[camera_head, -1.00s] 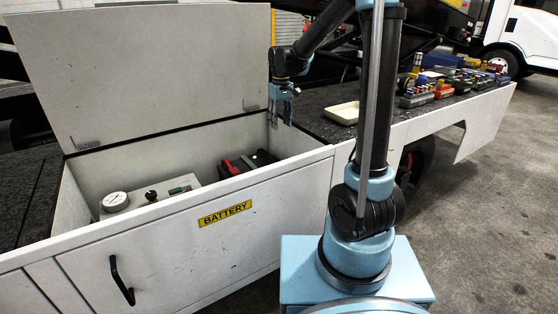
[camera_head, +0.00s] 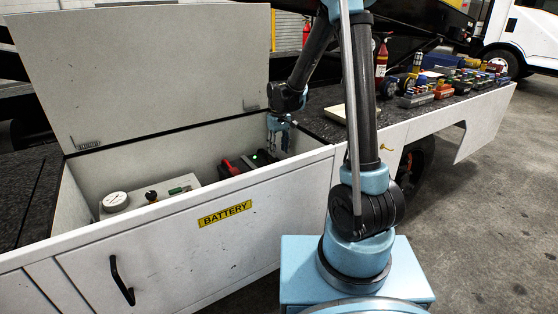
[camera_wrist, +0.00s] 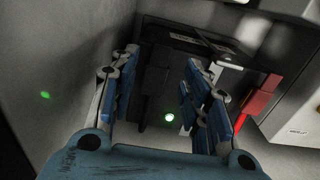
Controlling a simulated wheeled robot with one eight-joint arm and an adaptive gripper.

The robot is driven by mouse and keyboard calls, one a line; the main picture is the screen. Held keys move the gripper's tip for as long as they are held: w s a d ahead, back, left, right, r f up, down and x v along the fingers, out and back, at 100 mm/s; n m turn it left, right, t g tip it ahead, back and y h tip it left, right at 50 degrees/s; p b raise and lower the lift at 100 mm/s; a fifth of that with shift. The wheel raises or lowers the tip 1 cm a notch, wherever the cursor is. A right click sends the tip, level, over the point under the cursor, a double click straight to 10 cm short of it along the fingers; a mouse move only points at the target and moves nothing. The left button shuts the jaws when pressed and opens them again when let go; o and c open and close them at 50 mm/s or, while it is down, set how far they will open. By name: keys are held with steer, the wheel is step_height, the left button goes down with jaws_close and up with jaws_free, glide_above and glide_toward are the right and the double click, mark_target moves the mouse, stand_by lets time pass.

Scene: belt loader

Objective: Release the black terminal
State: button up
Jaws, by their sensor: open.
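My gripper (camera_head: 278,145) hangs inside the right end of the open battery box, just above the back right part of the dark battery (camera_head: 264,163). In the wrist view its two blue-padded fingers (camera_wrist: 161,70) stand apart, pointing at a dark upright piece (camera_wrist: 156,82) that may be the black terminal. I cannot tell whether the fingers touch it.
The white battery box wall (camera_head: 230,222) stands in front, and its raised lid (camera_head: 145,75) is behind. A pale unit with a round gauge (camera_head: 115,202) fills the box's left part. A cream tray (camera_head: 338,112) and several small parts (camera_head: 440,92) lie on the deck to the right.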

mark_target(275, 161)
steer(key=shift+f, duration=2.55)
steer(key=shift+c, duration=0.3)
